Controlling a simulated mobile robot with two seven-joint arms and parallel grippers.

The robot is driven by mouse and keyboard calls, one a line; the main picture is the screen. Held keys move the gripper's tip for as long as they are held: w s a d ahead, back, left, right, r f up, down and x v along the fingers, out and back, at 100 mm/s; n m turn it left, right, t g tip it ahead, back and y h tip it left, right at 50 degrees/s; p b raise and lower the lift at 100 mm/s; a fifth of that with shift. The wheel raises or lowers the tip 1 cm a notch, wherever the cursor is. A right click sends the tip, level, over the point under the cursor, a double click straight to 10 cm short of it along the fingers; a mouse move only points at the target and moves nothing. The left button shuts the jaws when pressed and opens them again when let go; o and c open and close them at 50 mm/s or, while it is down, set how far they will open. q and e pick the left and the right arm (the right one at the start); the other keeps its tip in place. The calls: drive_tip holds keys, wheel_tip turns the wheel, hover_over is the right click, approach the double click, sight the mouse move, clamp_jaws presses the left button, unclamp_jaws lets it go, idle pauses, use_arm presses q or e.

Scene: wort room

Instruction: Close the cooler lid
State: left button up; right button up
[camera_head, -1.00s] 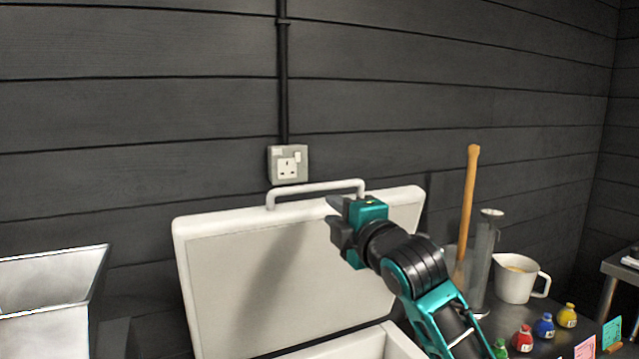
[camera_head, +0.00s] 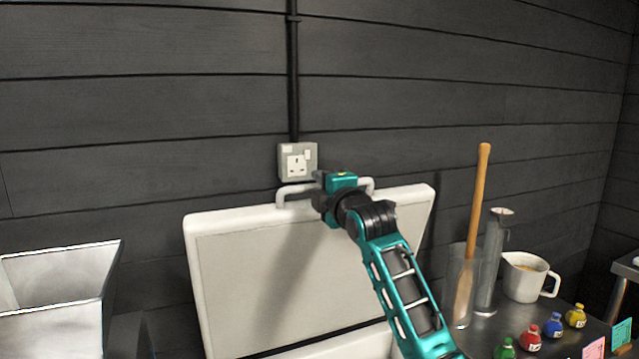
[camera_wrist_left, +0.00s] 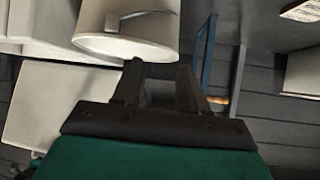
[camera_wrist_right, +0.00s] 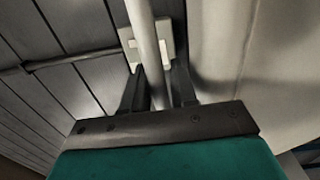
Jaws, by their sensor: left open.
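The cooler lid (camera_head: 300,275) is white and stands raised, tilted back near the dark wall in the head view. Its white bar handle (camera_head: 294,194) runs along the top edge. A strip of the cooler body (camera_head: 366,345) shows below it. My right gripper (camera_head: 318,196) is at the handle. In the right wrist view the handle bar (camera_wrist_right: 147,35) passes between its fingers (camera_wrist_right: 159,75); how firmly they close on it is unclear. My left gripper shows only in its wrist view (camera_wrist_left: 158,75), open and empty, near a white bucket-like container (camera_wrist_left: 125,30).
A wall socket (camera_head: 298,162) sits just behind the handle. A metal bin (camera_head: 60,295) stands left. On the right are a wooden paddle (camera_head: 478,200) in a clear cylinder, a white jug (camera_head: 525,278) and several small coloured bottles (camera_head: 552,325).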

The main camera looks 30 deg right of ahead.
drive_tip(key=shift+w, duration=0.5)
drive_tip(key=shift+c, duration=0.3)
clamp_jaws()
